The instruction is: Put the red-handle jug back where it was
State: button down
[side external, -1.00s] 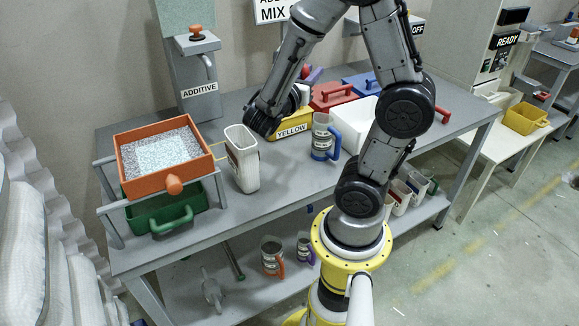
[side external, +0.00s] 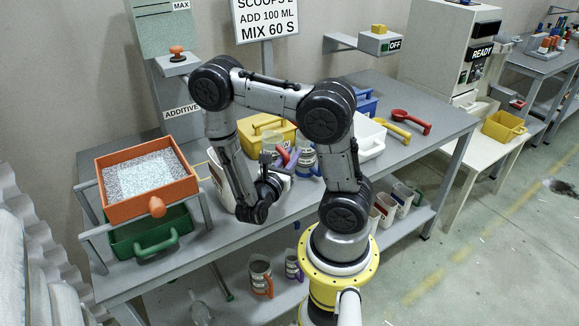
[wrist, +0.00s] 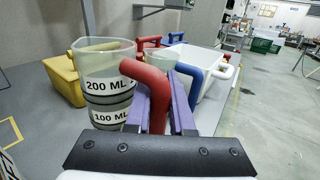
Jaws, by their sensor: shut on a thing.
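The red-handle jug (wrist: 105,62) is a clear grey cup with white 200 ML and 100 ML labels, upright in the wrist view. My gripper (wrist: 160,102) has purple fingers shut on its red handle (wrist: 147,82). In the side view my gripper (side external: 274,172) is over the middle of the bench, and the jug (side external: 271,142) is partly hidden behind the wrist. I cannot tell whether its base touches the bench. The blue-handle jug (side external: 307,160) stands just right of it; its handle (wrist: 187,80) shows beyond my fingers.
A yellow bin (side external: 257,126) stands behind, a white container (side external: 216,176) to the left, and a white bin (side external: 371,140) to the right. An orange sieve tray (side external: 113,207) is at the left end. Red and yellow scoops (side external: 412,122) lie at the right.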

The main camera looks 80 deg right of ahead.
jog(key=shift+f, duration=1.5)
jog(key=c, duration=0.8)
grip_release()
jog(key=shift+f, duration=0.15)
